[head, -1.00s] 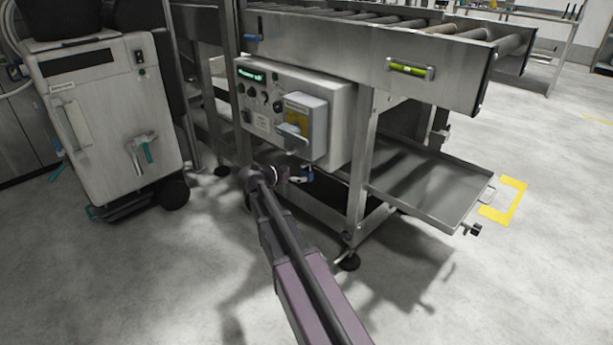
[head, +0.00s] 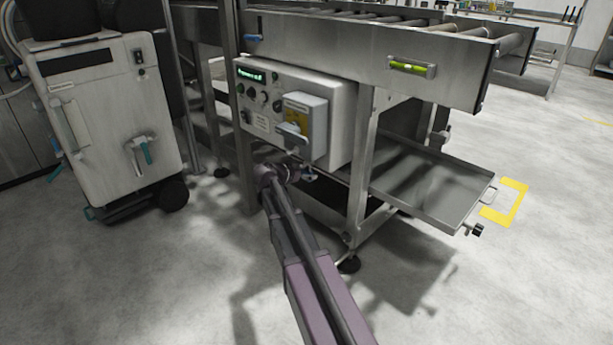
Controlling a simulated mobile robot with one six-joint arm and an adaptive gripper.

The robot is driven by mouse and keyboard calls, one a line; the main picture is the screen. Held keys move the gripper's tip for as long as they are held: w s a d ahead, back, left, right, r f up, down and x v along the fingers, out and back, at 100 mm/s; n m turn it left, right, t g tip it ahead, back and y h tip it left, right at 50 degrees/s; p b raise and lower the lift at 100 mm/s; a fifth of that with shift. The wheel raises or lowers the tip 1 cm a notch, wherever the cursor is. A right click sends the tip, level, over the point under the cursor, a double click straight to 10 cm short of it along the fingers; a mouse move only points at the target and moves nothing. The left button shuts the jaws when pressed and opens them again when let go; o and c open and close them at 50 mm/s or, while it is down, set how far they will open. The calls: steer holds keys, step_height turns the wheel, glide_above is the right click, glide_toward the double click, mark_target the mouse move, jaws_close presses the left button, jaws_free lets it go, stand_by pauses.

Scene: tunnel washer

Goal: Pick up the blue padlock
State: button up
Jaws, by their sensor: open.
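My gripper (head: 304,174) is at the end of my purple-grey arm, just below the grey switch box (head: 305,118) on the control panel. It is open, but its fingers are small and hard to make out. A small blue piece, likely the padlock (head: 309,178), shows at the fingertips below the box's grey handle. My gripper mostly hides it, and I cannot tell whether the fingers touch it. Another small blue item (head: 254,37) is on the conveyor's side rail, away from my gripper.
The control panel (head: 262,124) with knobs and a green display is fixed under the roller conveyor (head: 440,38). A metal drip tray (head: 430,185) sticks out low on the right. A white wheeled machine (head: 105,125) stands left. Open floor lies in front.

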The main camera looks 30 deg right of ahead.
stand_by(0.3)
steer(key=c, duration=1.2)
steer(key=shift+r, duration=0.25)
steer(key=shift+c, duration=0.2)
steer(key=shift+r+p, duration=0.7)
steer(key=shift+p, duration=0.25)
steer(key=s+a, duration=0.3)
steer(key=a, duration=0.5)
steer(key=s+a, duration=0.3)
steer(key=a, duration=0.6)
steer(key=shift+f, duration=0.15)
